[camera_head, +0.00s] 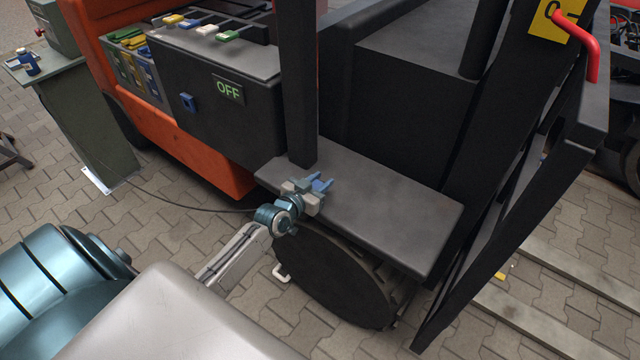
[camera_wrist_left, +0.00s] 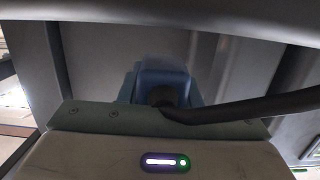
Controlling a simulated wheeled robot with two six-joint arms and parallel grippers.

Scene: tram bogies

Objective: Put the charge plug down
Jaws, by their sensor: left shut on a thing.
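My left gripper (camera_head: 312,190) is shut on the blue charge plug (camera_head: 322,184). It holds the plug over or at the dark flat step (camera_head: 395,212) of the orange and black truck, beside the black post. I cannot tell whether the plug touches the step. In the left wrist view the blue plug (camera_wrist_left: 163,79) sits in front of the gripper, with its thick black cable (camera_wrist_left: 250,105) leading off to the right. In the head view the thin dark cable (camera_head: 178,204) runs along the ground from the grey-green pedestal (camera_head: 85,120). My right gripper is out of view.
A blue socket (camera_head: 189,102) is on the truck's dark side, left of the OFF sign (camera_head: 229,89). A black post (camera_head: 298,90) rises from the step. A wheel (camera_head: 335,280) is below it. A slanted mast frame (camera_head: 500,170) stands right. The step's right part is bare.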

